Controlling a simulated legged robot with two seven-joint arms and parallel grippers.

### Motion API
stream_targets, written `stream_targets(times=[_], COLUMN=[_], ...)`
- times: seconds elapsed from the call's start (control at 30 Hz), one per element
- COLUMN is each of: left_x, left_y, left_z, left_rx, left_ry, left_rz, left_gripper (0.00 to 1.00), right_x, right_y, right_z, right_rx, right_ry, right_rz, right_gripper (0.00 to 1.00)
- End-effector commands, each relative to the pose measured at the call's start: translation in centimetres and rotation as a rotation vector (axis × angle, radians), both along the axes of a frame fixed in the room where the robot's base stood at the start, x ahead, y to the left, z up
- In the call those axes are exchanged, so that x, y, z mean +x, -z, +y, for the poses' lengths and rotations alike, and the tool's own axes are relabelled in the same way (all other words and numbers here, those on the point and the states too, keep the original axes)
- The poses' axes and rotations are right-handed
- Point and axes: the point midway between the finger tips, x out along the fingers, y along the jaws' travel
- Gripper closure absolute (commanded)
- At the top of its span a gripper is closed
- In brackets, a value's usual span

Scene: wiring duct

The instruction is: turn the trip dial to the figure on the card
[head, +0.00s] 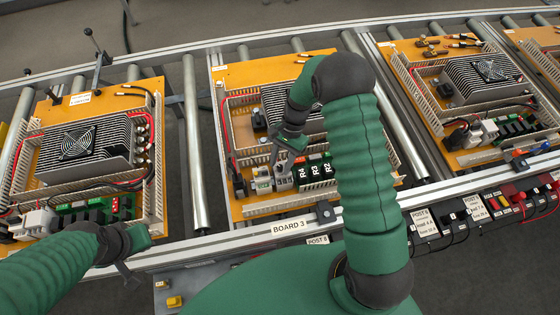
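The middle board (237,78), behind the label BOARD 3 (289,227), carries relays marked R4, R3 and R2 (314,171). Small grey modules (262,182) sit to their left. My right gripper (283,160) points down at these modules; its fingertips are small and partly merged with them, so contact and opening are unclear. I cannot make out the trip dial; it may be hidden by the gripper. A POST 8 card (317,240) is partly covered by my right arm, and its figure is not readable. My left gripper (126,272) hangs at the lower left, away from the middle board.
Similar boards stand left (90,100) and right (405,50) on the roller conveyor (193,150). Ducts and a finned heat sink (277,100) surround the modules. A front rail (240,241) and post boxes (425,225) with cables lie nearer me.

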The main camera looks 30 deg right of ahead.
Motion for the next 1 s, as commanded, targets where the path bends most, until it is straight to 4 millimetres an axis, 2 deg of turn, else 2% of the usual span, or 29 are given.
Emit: stream_targets(times=[0.27, 0.37, 0.47, 0.8, 1.0], left_x=[0.0, 0.0, 0.0, 0.0, 0.0], left_y=[0.0, 0.1, 0.4, 1.0, 1.1], left_z=[0.0, 0.0, 0.0, 0.0, 0.0], left_rx=[0.000, 0.000, 0.000, 0.000, 0.000], left_ry=[0.000, 0.000, 0.000, 0.000, 0.000], left_rz=[0.000, 0.000, 0.000, 0.000, 0.000], left_gripper=[1.00, 1.00, 1.00, 1.00, 1.00], right_x=[0.1, 0.3, 0.7, 2.6, 3.1], right_y=[-0.1, -1.0, -2.9, -11.9, -15.0], right_z=[-0.1, -0.4, -1.1, -4.4, -5.5], right_rx=[0.000, -0.001, -0.002, 0.000, 0.000], right_ry=[0.000, 0.000, 0.001, 0.001, 0.001], right_rz=[0.001, -0.002, -0.004, -0.003, 0.000], right_gripper=[0.60, 0.60, 0.60, 0.60, 0.60])
